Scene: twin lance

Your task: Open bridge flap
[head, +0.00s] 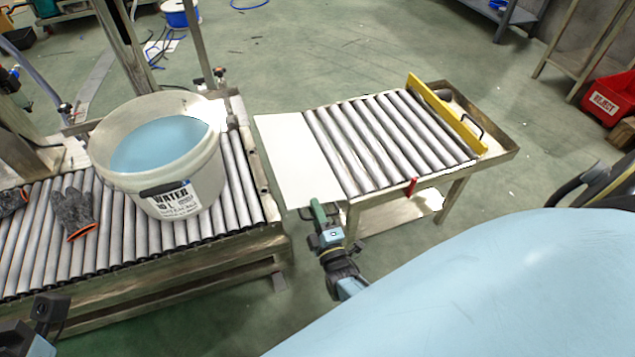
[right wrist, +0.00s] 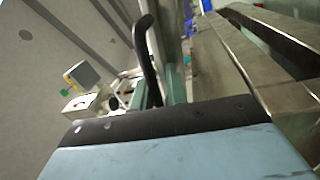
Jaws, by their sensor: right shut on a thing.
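The bridge flap (head: 285,155) is a plain white panel at the left end of the right roller conveyor (head: 385,140). It looks about level with the rollers and spans toward the left conveyor (head: 240,175). My right gripper (head: 318,211), with green fingers, is at the flap's near right corner. In the right wrist view a dark curved handle (right wrist: 147,60) stands at the green fingers (right wrist: 165,92), which are shut on it. The handle is mostly hidden in the head view. A dark part of my left gripper (head: 48,308) shows at the lower left, its jaws unclear.
A white water bucket (head: 185,195) stands on the left conveyor, with grey gloves (head: 75,212) beside it. A yellow bar (head: 445,115) closes the right conveyor's far end. A red clip (head: 412,187) sits on its near edge. A red reject bin (head: 606,100) is at right.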

